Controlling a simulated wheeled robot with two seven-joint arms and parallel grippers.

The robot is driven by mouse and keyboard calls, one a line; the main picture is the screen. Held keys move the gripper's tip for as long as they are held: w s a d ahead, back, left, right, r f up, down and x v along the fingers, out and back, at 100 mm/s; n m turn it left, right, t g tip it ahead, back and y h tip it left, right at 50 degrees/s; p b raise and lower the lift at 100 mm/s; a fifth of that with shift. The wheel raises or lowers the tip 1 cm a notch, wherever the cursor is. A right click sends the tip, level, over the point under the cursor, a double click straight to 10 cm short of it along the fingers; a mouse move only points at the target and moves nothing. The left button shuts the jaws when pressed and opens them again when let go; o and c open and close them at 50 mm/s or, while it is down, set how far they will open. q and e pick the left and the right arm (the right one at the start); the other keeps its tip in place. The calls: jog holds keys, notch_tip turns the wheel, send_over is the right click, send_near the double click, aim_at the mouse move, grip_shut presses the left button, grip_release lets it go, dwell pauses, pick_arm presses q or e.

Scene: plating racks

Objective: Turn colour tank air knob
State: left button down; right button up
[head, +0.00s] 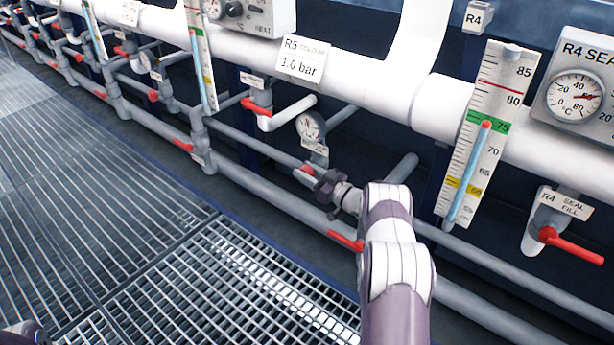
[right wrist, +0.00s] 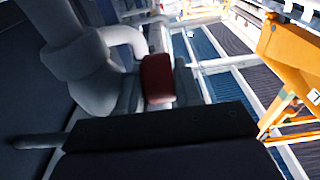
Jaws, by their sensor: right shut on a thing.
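The R5 colour sign (head: 302,58) reads 1.0 bar and hangs on the white pipe. Below it is a round pressure gauge (head: 311,125) with a small label under it. The air knob (head: 307,170) shows as a small red piece below the gauge, at the tips of my right gripper (head: 322,184). My right gripper is shut on the knob; its fingers hide part of it. In the right wrist view a dark red piece (right wrist: 157,78) stands by a grey pipe fitting, just beyond the dark gripper body. My left gripper is not in view.
Red lever valves are close by: one (head: 256,108) above left, one (head: 346,241) below my right wrist, and the R4 seal fill lever (head: 572,246) at right. A tall R4 scale (head: 477,135) stands right of my arm. Floor grating (head: 130,220) is clear at left.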

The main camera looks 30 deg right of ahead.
jog(key=o, duration=0.7)
jog(key=shift+s+d, duration=0.1)
jog(key=shift+s, duration=0.15)
jog(key=p+v, duration=0.5)
jog(key=v, duration=0.7)
jog(key=shift+s+f, duration=0.1)
jog(key=shift+f, duration=0.05)
